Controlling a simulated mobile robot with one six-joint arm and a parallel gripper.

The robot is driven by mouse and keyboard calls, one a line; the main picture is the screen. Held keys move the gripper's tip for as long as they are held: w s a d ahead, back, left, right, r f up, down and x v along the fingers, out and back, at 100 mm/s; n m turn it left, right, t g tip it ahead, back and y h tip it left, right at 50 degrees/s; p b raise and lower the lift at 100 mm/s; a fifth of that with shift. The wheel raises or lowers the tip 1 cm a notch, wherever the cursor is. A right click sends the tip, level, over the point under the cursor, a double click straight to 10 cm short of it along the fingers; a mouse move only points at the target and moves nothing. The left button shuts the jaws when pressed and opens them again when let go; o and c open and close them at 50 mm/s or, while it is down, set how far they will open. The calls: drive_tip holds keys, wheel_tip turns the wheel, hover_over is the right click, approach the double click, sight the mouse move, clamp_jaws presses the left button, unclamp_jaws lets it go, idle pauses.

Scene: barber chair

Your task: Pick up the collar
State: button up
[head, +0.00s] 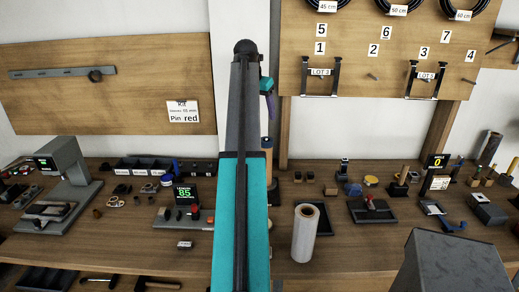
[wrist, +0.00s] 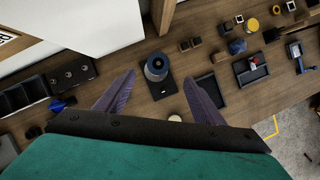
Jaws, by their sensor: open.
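My gripper (wrist: 159,78) is open and empty in the wrist view, its two purple fingers spread apart. In the head view my gripper (head: 270,100) is partly hidden behind my arm, above the back of the bench. A round blue-grey piece with a dark centre (wrist: 154,68) stands on a dark base plate (wrist: 160,86), seen between and beyond the fingertips. Several small ring-like parts (head: 138,201) lie on the left of the bench in the head view. I cannot tell for sure which piece is the collar.
A pale upright roll (head: 305,234) stands near the front of the wooden bench (head: 340,258). Dark trays (head: 358,213) and small parts lie to the right. A grey machine (head: 62,168) and a green display (head: 184,192) stand left. A pegboard with hooks (head: 350,40) hangs behind.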

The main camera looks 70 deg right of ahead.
drive_tip(key=shift+w+f, duration=0.15)
drive_tip(key=shift+f, duration=0.1)
drive_tip(key=p, duration=0.2)
hover_over(267, 138)
drive_tip(key=a, duration=0.2)
drive_tip(key=shift+w+a+f, duration=0.1)
drive_tip(key=shift+f, duration=1.85)
drive_tip(key=shift+w+a+f, duration=0.1)
drive_tip(key=shift+f, duration=1.85)
drive_tip(key=shift+f, duration=0.15)
drive_tip(key=shift+p+x, duration=0.55)
drive_tip(key=shift+x, duration=0.85)
drive_tip(key=shift+a+x, duration=0.2)
drive_tip(key=shift+x, duration=0.85)
drive_tip(key=shift+f, duration=0.1)
drive_tip(key=c, duration=1.2)
